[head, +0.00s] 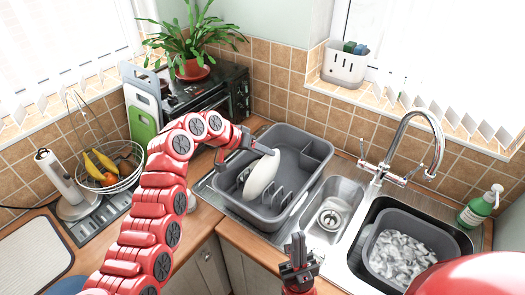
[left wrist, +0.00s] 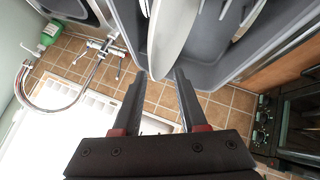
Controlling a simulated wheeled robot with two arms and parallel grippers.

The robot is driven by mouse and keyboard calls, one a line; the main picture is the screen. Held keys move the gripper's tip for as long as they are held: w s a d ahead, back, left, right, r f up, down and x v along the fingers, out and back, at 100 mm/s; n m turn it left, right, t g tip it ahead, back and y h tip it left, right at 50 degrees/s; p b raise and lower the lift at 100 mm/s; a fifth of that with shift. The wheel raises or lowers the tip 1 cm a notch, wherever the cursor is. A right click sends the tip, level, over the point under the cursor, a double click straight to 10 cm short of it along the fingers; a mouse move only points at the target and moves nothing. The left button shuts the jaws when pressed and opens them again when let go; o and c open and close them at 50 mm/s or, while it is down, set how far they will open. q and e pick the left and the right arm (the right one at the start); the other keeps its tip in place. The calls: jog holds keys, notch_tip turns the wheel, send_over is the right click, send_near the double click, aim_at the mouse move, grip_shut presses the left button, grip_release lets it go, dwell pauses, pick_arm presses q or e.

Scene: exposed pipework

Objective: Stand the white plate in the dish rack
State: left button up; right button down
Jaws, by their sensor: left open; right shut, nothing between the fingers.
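The white plate (head: 261,177) stands on edge, tilted, among the tines of the grey dish rack (head: 305,203). In the left wrist view the plate (left wrist: 172,38) shows edge-on, its near rim between the fingertips. My left gripper (head: 267,151) is open at the plate's upper rim; the fingers are apart on either side of it, and I cannot tell whether either touches. The plate's lower edge is hidden by the rack. My right gripper (head: 299,248) is shut and empty, low in front of the counter.
The sink (head: 333,213) and tap (head: 400,130) are right of the rack. A grey basin (head: 412,238) sits in the right bowl. A black oven (head: 215,90) with a potted plant (head: 193,60) stands behind, left of the rack. A fruit basket (head: 115,165) is at far left.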

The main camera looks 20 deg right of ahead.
pick_arm(q)
jog(key=p+v, duration=0.4)
jog(key=v, duration=1.3)
jog(key=shift+r, duration=0.1)
